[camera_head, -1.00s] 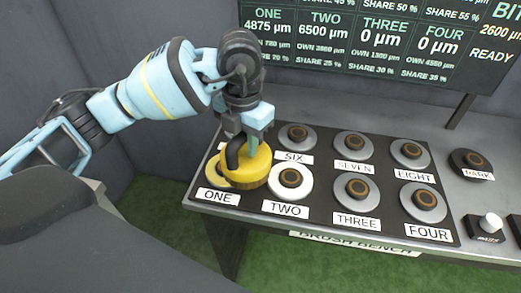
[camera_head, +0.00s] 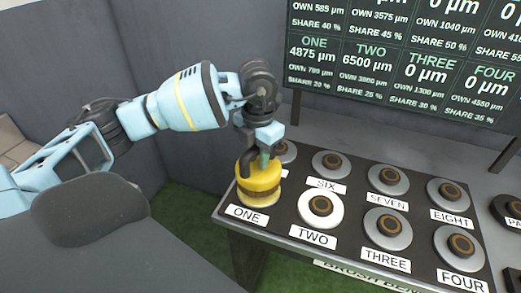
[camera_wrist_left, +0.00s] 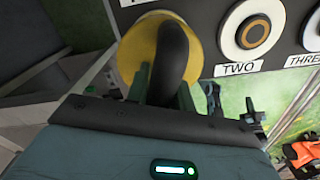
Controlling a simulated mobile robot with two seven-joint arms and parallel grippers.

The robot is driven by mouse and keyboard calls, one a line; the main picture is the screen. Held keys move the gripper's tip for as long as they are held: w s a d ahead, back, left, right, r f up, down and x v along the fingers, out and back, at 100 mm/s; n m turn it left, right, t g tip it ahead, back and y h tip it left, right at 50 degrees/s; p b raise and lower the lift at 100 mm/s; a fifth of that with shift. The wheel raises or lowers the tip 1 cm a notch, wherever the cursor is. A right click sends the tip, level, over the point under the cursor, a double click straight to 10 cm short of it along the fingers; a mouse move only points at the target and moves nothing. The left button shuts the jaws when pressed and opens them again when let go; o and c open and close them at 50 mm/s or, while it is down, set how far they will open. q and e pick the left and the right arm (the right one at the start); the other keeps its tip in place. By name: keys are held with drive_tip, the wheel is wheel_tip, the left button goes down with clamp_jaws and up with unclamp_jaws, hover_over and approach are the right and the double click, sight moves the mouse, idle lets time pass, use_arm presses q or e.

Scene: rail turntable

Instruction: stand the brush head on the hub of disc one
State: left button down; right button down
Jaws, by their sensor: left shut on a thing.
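The brush head (camera_head: 259,176) is a round yellow block with a brown band under it and a black curved handle (camera_head: 246,160). It is upright over yellow disc one (camera_head: 258,201), behind the ONE label, and covers the disc's hub. I cannot tell whether it touches the hub. My left gripper (camera_head: 264,158) is above the brush head and shut on its handle. In the left wrist view the handle (camera_wrist_left: 173,55) shows between the fingers, with the yellow top (camera_wrist_left: 140,45) beyond it. My right gripper is not in view.
White disc two (camera_head: 321,209) sits just right of disc one. Grey discs labelled THREE (camera_head: 388,228), FOUR (camera_head: 459,248), SIX (camera_head: 331,165), SEVEN (camera_head: 388,180) and EIGHT (camera_head: 447,194) fill the dark bench panel. A readout board (camera_head: 420,70) stands behind.

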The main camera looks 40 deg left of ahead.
use_arm(q)
drive_tip(key=shift+w+f, duration=0.1)
drive_tip(key=shift+f, duration=0.65)
drive_tip(key=c, duration=1.2)
unclamp_jaws()
drive_tip(key=shift+f, duration=0.2)
wheel_tip(320, 180, up, 12)
drive_tip(key=shift+r, duration=0.1)
